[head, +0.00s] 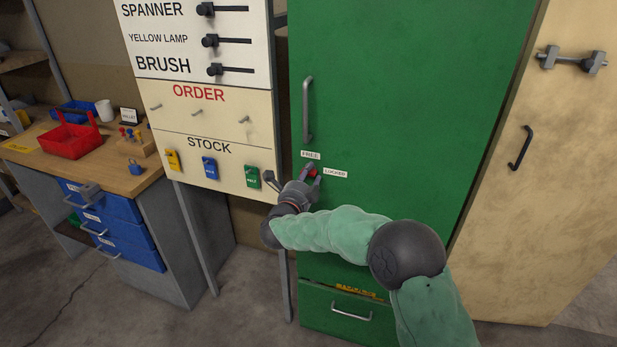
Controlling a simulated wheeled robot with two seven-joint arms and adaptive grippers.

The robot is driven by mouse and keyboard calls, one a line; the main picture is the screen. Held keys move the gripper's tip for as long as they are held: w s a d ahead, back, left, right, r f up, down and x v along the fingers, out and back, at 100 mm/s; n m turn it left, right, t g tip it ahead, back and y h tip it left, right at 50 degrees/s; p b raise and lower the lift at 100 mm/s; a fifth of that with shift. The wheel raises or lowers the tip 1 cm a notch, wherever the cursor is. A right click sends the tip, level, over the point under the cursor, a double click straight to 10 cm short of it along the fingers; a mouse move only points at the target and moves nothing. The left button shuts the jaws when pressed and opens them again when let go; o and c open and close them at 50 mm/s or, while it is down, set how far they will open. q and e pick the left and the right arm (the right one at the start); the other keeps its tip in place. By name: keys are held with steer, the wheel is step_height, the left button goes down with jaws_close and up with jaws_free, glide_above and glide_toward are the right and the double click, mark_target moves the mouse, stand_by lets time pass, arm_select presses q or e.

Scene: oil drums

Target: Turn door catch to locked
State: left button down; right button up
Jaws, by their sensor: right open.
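The green cabinet door (400,90) fills the middle of the head view, with a vertical grey handle (308,110). Below the handle are two small labels, FREE (311,154) and LOCKED (335,173). The door catch (312,171) shows as a small red part just below and between the labels. My right gripper (309,177) is open at the catch, with its fingers close around the red part. Whether they touch it, and how the catch is turned, I cannot tell. My left gripper is not in view.
A board (200,110) with SPANNER, ORDER and STOCK rows stands left of the cabinet. A workbench (110,185) holds a red bin (68,139). A beige door (550,170) is at right. A green drawer (330,312) sits below.

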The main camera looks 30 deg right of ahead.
steer(key=shift+a, duration=0.1)
steer(key=v, duration=1.2)
steer(key=a+f+n+y+p, duration=0.1)
steer(key=a+f+n+y, duration=0.3)
steer(key=f, duration=0.4)
steer(key=a+f+n+y+p, duration=0.1)
steer(key=a+f+n+y, duration=0.15)
steer(key=f+n, duration=0.5)
steer(key=a+f+n+y, duration=0.3)
steer(key=f+n+y, duration=0.15)
steer(key=f, duration=0.45)
steer(key=s+a+f+n+g+y, duration=0.2)
steer(key=s+a+f+n+g, duration=0.1)
steer(key=s+f, duration=0.3)
steer(key=s+a+f+n+g+y+p, duration=0.1)
steer(key=s+a+f+n+g+y, duration=0.1)
steer(key=s, duration=0.9)
steer(key=s+a+f+n+g+y+p, duration=0.1)
steer(key=s+a+f+n+g, duration=0.3)
steer(key=s+f, duration=0.5)
steer(key=shift+a+f+n+g+y, duration=0.3)
steer(key=shift+a+g+y, duration=0.55)
steer(key=shift+g, duration=0.25)
steer(key=shift+s, duration=0.1)
